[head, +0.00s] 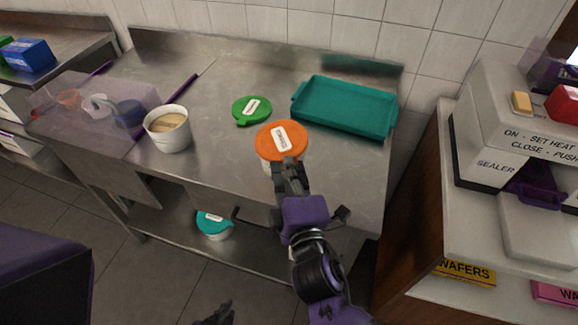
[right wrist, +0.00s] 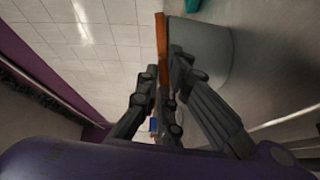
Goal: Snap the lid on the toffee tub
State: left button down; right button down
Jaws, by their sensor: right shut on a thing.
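An orange lid (head: 268,140) with a white label lies flat over the mouth of a white tub (head: 264,163) near the counter's front edge. The label is too small to read. My right gripper (head: 289,168) is shut on the orange lid at its near edge. In the right wrist view the lid (right wrist: 161,35) shows edge-on between the fingers (right wrist: 163,80), close against the pale tub (right wrist: 205,50). I cannot tell whether the lid is fully seated. My left gripper (head: 217,314) shows only in part at the bottom edge; its fingers are unclear.
An open white tub (head: 168,142) with tan contents stands at left, beside a clear bin (head: 75,118) of scoops. A green lid (head: 240,105) and a teal tray (head: 345,122) lie behind. A teal-lidded tub (head: 214,229) is on the lower shelf. A sealer (head: 490,165) stands right.

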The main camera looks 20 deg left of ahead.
jog(key=shift+f, duration=0.15)
jog(key=c, duration=1.3)
grip_release()
pick_arm(q)
jog(key=shift+r, duration=0.1)
jog(key=w+r+t+p, duration=0.1)
jog(key=w+r+p, duration=0.3)
jog(key=w+r, duration=0.2)
notch_tip(320, 180, up, 3)
jog(key=shift+w+f+t+p, duration=0.15)
jog(key=shift+w+t+p, duration=0.15)
jog(key=shift+t+p, duration=0.1)
pick_arm(e)
notch_tip(320, 180, up, 6)
grip_shut()
